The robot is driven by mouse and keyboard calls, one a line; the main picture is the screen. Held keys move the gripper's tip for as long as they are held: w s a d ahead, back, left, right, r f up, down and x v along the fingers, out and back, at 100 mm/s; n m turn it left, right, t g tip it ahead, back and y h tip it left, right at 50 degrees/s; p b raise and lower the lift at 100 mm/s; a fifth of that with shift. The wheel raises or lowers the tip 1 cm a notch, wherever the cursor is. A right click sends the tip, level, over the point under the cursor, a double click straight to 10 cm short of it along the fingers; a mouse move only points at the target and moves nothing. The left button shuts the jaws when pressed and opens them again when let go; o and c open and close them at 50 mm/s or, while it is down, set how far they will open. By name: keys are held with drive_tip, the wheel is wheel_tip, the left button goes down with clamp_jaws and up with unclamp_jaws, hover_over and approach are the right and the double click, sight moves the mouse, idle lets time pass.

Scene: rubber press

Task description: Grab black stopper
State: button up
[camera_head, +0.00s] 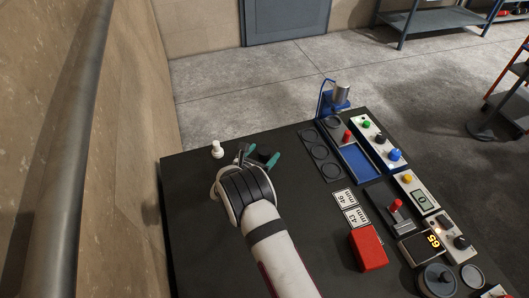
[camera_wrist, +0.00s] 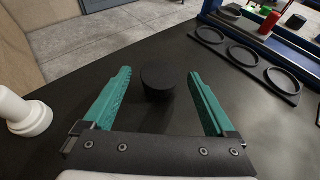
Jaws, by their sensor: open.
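The black stopper (camera_wrist: 157,82) stands on the dark tabletop in the wrist view, between and slightly ahead of the green fingers. It is a short dark cylinder with a flat round top. My gripper (camera_wrist: 158,90) is open, one finger on each side of the stopper, with a visible gap on both sides. Whether the fingers are low enough to be level with it is hard to tell. In the head view my gripper (camera_head: 262,158) is over the table's back left part, and the stopper cannot be made out there against the dark table.
A white peg-like piece (camera_head: 217,149) stands left of my gripper, also in the wrist view (camera_wrist: 28,112). A black holder with round recesses (camera_head: 320,152), a blue tray (camera_head: 360,163), a red box (camera_head: 368,248) and control boxes lie right. The table (camera_head: 200,240) is bare at front left.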

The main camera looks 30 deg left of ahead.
drive_tip(key=c, duration=1.4)
drive_tip(key=shift+r, duration=0.1)
